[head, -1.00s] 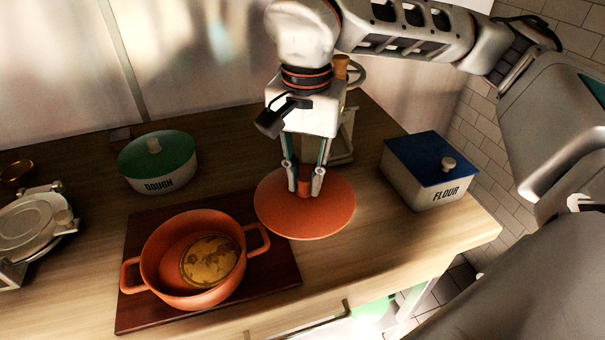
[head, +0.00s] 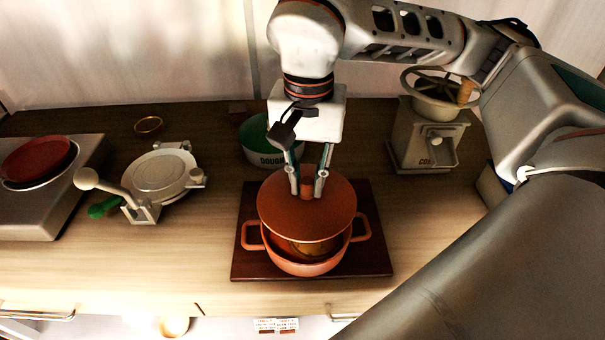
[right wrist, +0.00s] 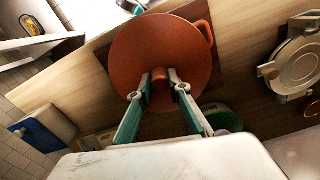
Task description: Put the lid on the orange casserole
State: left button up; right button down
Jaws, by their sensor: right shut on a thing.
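The orange casserole (head: 303,268) stands on a dark wooden board (head: 378,262) in the head view, with a flat brown-yellow round thing (head: 310,249) inside. My right gripper (head: 306,192) is shut on the knob of the round orange lid (head: 280,215) and holds it over the casserole. The lid covers the rear of the opening, and a gap shows at the front. I cannot tell whether the lid touches the rim. In the right wrist view the lid (right wrist: 135,50) hides most of the casserole, and one handle (right wrist: 205,32) shows. My left gripper is not in view.
A grinder (head: 425,140) is at the back right, a silver press (head: 160,175) and a hob with a red pan (head: 35,160) at the left. A blue-lidded box (right wrist: 45,130) shows in the right wrist view.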

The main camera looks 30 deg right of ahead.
aim_at(307, 195)
jog(key=shift+f+b, duration=0.35)
jog(key=shift+f, duration=0.1)
notch_tip(307, 195, down, 2)
jog(key=shift+b, duration=0.7)
jog(key=shift+f, duration=0.35)
notch_tip(307, 195, down, 2)
jog(key=shift+f+b, duration=0.1)
jog(key=shift+b, duration=0.95)
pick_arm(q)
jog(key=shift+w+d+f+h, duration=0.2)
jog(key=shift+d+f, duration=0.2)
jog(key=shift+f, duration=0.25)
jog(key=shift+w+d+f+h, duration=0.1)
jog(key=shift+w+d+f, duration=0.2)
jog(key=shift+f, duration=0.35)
pick_arm(e)
jog(key=shift+f, duration=0.3)
pick_arm(q)
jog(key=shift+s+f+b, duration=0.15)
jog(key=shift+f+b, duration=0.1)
jog(key=shift+b, duration=0.3)
pick_arm(e)
jog(key=shift+f, duration=0.15)
jog(key=c, duration=1.2)
grip_release()
jog(key=shift+o, duration=0.2)
